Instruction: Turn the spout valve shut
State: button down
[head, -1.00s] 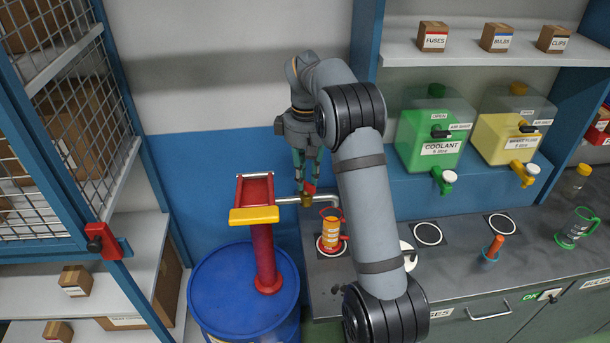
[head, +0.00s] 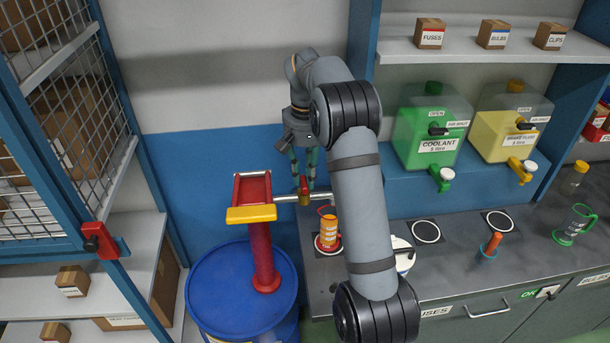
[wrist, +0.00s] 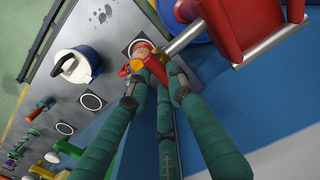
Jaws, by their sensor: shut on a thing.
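The spout valve (head: 303,192) is a small brass body with a red handle on the metal spout pipe (head: 284,199) of the red hand pump (head: 262,245). My gripper (head: 303,184) comes down from above at the valve. In the wrist view its green fingers (wrist: 150,85) close around the red valve handle (wrist: 156,69), partly hiding it. An orange jug (head: 328,231) stands below the spout's end on a marked ring on the bench. It also shows in the wrist view (wrist: 141,48) close to the fingertips. Any liquid stream is too small to tell.
The pump stands on a blue drum (head: 238,292). A white lidded pot (head: 403,254) is partly behind my arm. Coolant (head: 428,130) and brake fluid (head: 492,132) tanks stand at right. A wire cage (head: 80,130) is at left.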

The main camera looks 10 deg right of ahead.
aim_at(305, 179)
dwell(0.5)
jog(key=c, duration=1.6)
grip_release()
jog(key=shift+o, duration=0.3)
jog(key=shift+r, duration=0.1)
notch_tip(305, 179, up, 12)
